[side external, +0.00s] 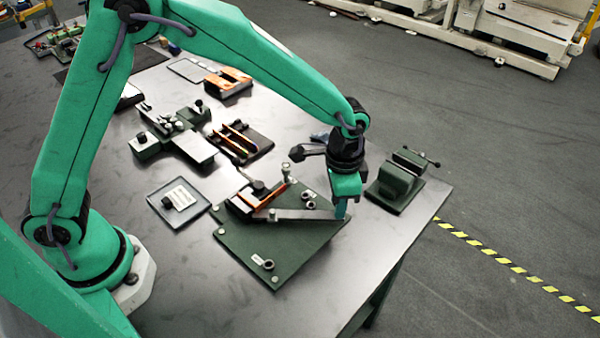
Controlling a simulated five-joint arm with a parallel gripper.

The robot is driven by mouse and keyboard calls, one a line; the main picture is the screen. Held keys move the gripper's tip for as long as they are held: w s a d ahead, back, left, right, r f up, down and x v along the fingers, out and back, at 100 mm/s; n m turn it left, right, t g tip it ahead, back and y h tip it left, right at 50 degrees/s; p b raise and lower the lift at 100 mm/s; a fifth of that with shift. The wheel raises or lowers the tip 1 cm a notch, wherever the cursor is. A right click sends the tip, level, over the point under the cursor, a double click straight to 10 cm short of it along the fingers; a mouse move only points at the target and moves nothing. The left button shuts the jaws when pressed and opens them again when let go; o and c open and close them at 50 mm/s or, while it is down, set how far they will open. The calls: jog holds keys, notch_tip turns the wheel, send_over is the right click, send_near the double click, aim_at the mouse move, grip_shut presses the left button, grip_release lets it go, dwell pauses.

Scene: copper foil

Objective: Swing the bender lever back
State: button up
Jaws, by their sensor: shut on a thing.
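The bender is a dark green square plate (262,245) on the table, with round posts, a clamp and a strip of copper-orange metal (272,194) near its back edge. The bender lever (300,214) is a flat grey bar lying across the plate from a pivot near the middle to the right edge. My gripper (341,209) points down at the lever's right end and is shut on it. The fingers hide the very tip of the lever.
A green vise (397,182) stands close to the right of my gripper. A grey tray (178,203) lies left of the plate. A green fixture (178,137) and a dark rack with orange strips (240,143) stand behind.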

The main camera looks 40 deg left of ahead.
jog(key=shift+s+d, duration=0.1)
jog(key=shift+s+d+m, duration=0.65)
jog(key=shift+s+m, duration=0.05)
jog(key=shift+s, duration=0.2)
jog(key=shift+s+d, duration=0.1)
jog(key=shift+s, duration=0.1)
dwell(0.4)
jog(key=shift+s+d, duration=0.1)
jog(key=shift+s+d+m, duration=0.4)
jog(key=shift+s+m, duration=0.3)
jog(key=shift+s, duration=0.2)
jog(key=shift+s+d+m, duration=0.25)
jog(key=shift+s+m, duration=0.15)
jog(key=shift+s, duration=0.15)
jog(key=shift+s+d+m, duration=0.15)
jog(key=shift+s+m, duration=0.15)
jog(key=shift+s, duration=0.4)
